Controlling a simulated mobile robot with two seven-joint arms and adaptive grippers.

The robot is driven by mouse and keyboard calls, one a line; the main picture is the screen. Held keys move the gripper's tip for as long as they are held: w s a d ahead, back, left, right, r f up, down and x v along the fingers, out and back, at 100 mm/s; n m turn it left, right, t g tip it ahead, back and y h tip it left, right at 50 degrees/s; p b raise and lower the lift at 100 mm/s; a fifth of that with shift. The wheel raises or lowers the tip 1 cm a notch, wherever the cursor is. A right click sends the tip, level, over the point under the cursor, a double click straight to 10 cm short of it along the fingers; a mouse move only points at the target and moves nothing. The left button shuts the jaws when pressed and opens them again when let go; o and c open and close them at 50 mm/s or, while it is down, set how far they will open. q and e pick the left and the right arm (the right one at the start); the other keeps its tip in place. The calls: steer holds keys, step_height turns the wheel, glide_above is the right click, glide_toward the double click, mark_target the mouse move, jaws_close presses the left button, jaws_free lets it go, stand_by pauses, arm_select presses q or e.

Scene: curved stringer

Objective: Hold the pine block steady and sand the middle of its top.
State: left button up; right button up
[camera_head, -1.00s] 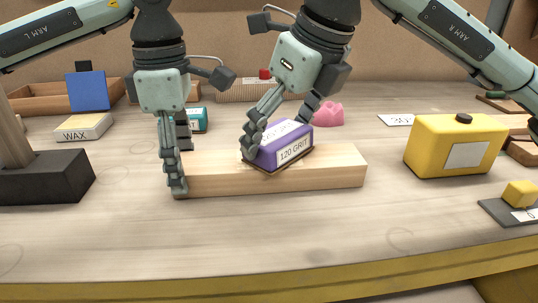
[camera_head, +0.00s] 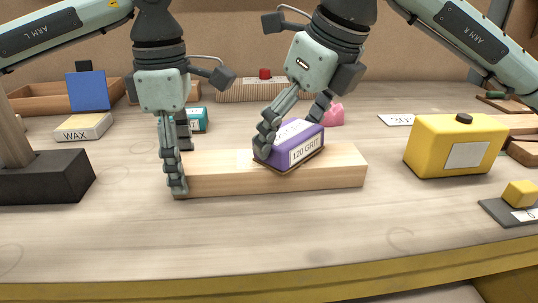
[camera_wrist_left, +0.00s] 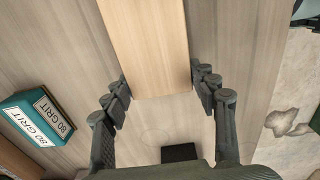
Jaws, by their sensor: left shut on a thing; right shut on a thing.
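The pine block (camera_head: 225,180) lies flat on the workbench, long side across the head view. My left gripper (camera_head: 180,170) is shut on the block's left end, one finger in front and the other behind. The block also shows between the left fingers in the left wrist view (camera_wrist_left: 150,50). My right gripper (camera_head: 290,130) is shut on a purple sanding block (camera_head: 291,143) labelled 120 GRIT. The sanding block sits at an angle on top of the pine block, about its middle. The right gripper's far finger is partly hidden.
A yellow canister (camera_head: 430,150) stands to the right, near a small yellow cube (camera_head: 519,193). A teal 80 GRIT block (camera_wrist_left: 38,117) lies behind the left gripper. The bench front (camera_head: 260,235) is clear.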

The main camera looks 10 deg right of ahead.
arm_select(q)
steer(key=shift+s+a+f, duration=0.1)
steer(key=shift+f, duration=0.25)
arm_select(e)
steer(key=shift+a, duration=1.45)
steer(key=shift+d, duration=0.15)
steer(key=shift+d+f, duration=0.15)
steer(key=shift+d, duration=1.25)
steer(key=shift+r, duration=3.05)
